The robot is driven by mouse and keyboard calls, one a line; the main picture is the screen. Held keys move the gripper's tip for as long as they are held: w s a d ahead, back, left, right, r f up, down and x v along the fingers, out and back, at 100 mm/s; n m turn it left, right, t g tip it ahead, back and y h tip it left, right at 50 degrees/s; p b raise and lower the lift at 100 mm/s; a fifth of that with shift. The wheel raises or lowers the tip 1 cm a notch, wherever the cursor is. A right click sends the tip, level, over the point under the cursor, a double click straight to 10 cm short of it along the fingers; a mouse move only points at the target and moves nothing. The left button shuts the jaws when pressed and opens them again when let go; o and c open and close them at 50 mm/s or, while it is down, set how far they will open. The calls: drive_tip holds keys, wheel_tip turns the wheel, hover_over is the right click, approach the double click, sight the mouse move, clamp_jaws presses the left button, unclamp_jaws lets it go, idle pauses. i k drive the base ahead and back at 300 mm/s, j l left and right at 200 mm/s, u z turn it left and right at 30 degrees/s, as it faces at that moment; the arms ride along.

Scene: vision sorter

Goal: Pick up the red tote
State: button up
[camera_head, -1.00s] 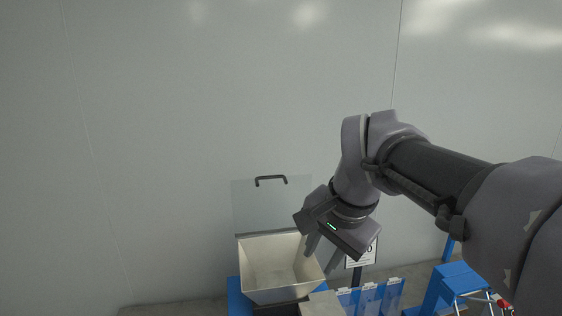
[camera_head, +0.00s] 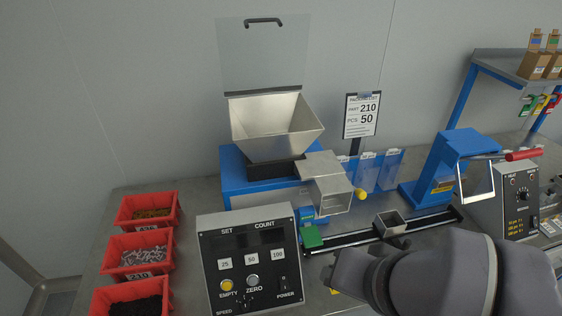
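Several red totes stand in a column on the table at the left. The far tote (camera_head: 124,219) holds brown parts and has a label that seems to read 436. The middle tote (camera_head: 110,265) holds silvery parts and is labelled 210. The near tote (camera_head: 101,301) holds black parts and is cut off by the bottom edge. My arm reaches in from the bottom right, well to the right of the totes. My gripper's fingers cannot be made out, so its opening does not show.
A control box (camera_head: 249,265) with buttons stands right of the totes. Behind it are a metal hopper (camera_head: 276,127) on a blue base and a packing list sign (camera_head: 361,115) reading part 210, 50 pcs. A rail with a small metal cup (camera_head: 389,224) runs right, towards a blue press-like machine (camera_head: 440,170).

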sight(142, 255)
drive_tip(key=u, duration=1.6)
drive_tip(key=i+j+u, duration=0.2)
drive_tip(key=i, duration=0.25)
drive_tip(key=i+j+u, duration=0.2)
drive_tip(key=i, duration=0.25)
